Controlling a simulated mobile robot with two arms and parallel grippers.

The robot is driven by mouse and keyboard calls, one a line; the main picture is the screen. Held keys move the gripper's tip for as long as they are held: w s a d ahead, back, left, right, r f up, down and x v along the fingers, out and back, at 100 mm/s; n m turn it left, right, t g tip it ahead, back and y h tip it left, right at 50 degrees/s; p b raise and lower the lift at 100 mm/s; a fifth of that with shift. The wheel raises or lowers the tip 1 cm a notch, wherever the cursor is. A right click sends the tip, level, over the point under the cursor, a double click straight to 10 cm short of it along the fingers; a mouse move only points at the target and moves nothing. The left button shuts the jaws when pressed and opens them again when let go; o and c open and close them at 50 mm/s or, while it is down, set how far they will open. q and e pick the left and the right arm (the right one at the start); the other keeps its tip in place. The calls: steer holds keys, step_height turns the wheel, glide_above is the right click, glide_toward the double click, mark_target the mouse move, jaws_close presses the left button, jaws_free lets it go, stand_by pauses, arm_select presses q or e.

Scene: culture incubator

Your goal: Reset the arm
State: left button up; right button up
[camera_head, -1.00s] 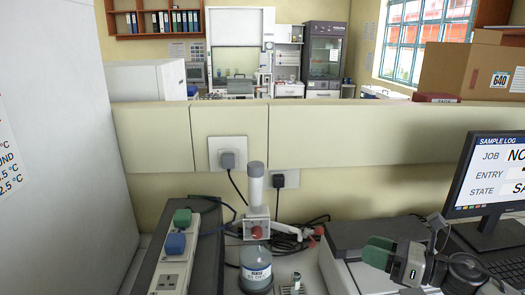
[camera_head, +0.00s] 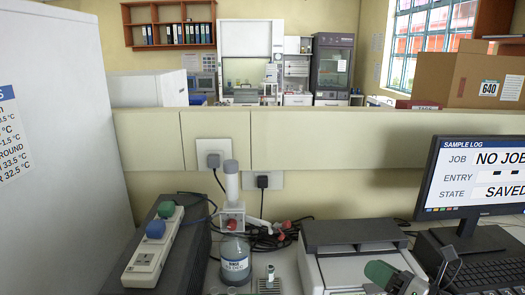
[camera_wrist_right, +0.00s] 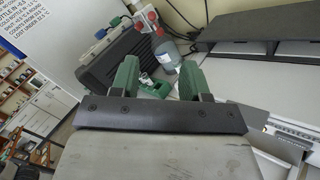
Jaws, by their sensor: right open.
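My right gripper (camera_head: 385,275) shows at the bottom edge of the head view, right of centre, with one green finger pad clear. Much of that arm is cut off by the frame. In the right wrist view, its two green fingers (camera_wrist_right: 158,78) stand wide apart with nothing between them. The bench, with a labelled bottle (camera_head: 236,262), lies beyond the fingers. My left gripper is in neither view.
A power strip (camera_head: 142,262) with green and blue plugs stands left of the bottle. A flat grey-white device (camera_head: 350,232) sits right of it. A monitor (camera_head: 478,178) reading "NO JOB" and "SAVED" and a keyboard (camera_head: 485,272) are at right. A low partition (camera_head: 350,140) runs behind.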

steer(key=s+f+m+g+h, duration=0.1)
steer(key=s+f+m+h, duration=0.3)
steer(key=m, duration=0.6)
steer(key=s+f+m+g+h, duration=0.2)
steer(key=s+f+m+h, duration=0.3)
steer(key=m, duration=0.5)
steer(key=s+a+f+m+g+h, duration=0.1)
steer(key=s+f+m+h, duration=0.3)
steer(key=s+f+m, duration=0.4)
steer(key=shift+s+f+m+g, duration=0.15)
steer(key=shift+f+m+g, duration=0.1)
steer(key=shift+m, duration=0.5)
steer(key=shift+s+f+m+g, duration=0.15)
steer(key=shift+m+g, duration=0.1)
steer(key=shift+m, duration=0.5)
steer(key=s+a+f+m+g, duration=0.25)
steer(key=s+m+g, duration=0.2)
steer(key=s, duration=0.55)
step_height(320, 180, down, 28)
steer(key=s+f+g, duration=0.1)
steer(key=s+g, duration=0.1)
steer(key=s+d+f+g, duration=0.1)
steer(key=s+d+f, duration=0.2)
steer(key=s+f, duration=1)
steer(key=shift+s+d+f, duration=0.15)
steer(key=shift+s+d, duration=0.2)
steer(key=shift+s, duration=0.85)
